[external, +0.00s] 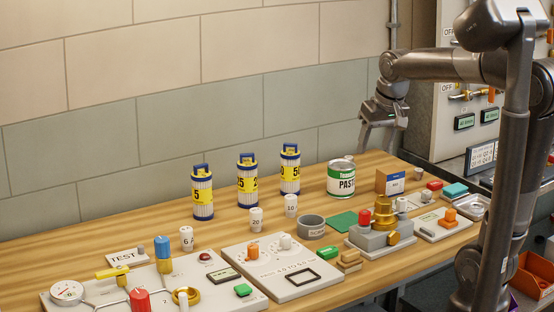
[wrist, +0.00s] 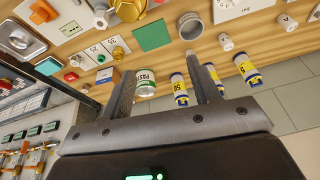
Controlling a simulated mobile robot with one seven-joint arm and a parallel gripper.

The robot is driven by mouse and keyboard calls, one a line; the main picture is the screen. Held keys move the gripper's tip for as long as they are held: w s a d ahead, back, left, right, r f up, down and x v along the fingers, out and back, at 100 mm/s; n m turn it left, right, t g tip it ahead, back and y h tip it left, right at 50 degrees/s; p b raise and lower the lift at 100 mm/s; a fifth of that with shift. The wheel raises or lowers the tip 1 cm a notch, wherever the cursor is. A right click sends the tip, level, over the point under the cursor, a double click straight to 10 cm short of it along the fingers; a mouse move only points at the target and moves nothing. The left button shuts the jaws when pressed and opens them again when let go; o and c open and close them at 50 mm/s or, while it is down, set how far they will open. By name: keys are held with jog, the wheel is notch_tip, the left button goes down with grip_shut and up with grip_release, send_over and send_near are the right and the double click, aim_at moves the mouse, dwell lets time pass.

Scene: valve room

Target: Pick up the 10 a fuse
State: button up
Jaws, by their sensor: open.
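The 10 A fuse (external: 291,205) is a small white upright cylinder marked "10" on the wooden bench, behind and left of a grey cup. Similar fuses marked "20" (external: 256,218) and "6" (external: 186,238) stand further left. My gripper (external: 380,142) is open and empty, raised above the back right of the bench, well to the right of the fuse. Its two fingers (wrist: 160,68) show apart in the wrist view.
Tall yellow-labelled cylinders (external: 247,182) stand behind the fuses. A paste can (external: 341,178) stands between the fuse and my gripper's side. The grey cup (external: 311,227) and a panel (external: 285,272) are close in front. Valve blocks (external: 380,235) fill the right front.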

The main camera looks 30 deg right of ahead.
jog(key=w+a+f+m+g, duration=0.1)
jog(key=w+a+f+g, duration=0.15)
jog(key=w, duration=1.05)
jog(key=m+g, duration=0.1)
send_over(291, 196)
notch_tip(291, 196, down, 10)
jog(key=shift+w+f, duration=0.1)
jog(key=shift+f, duration=0.1)
jog(key=shift+w+a+f, duration=0.1)
jog(key=shift+w+f, duration=0.05)
jog(key=shift+f, duration=0.1)
notch_tip(291, 196, down, 5)
jog(key=shift+r, duration=0.2)
jog(key=shift+s+f, duration=0.15)
jog(key=shift+f, duration=1.4)
jog(key=shift+s+f, duration=0.15)
jog(key=shift+f, duration=1.35)
jog(key=shift+c, duration=0.4)
jog(key=c, duration=1)
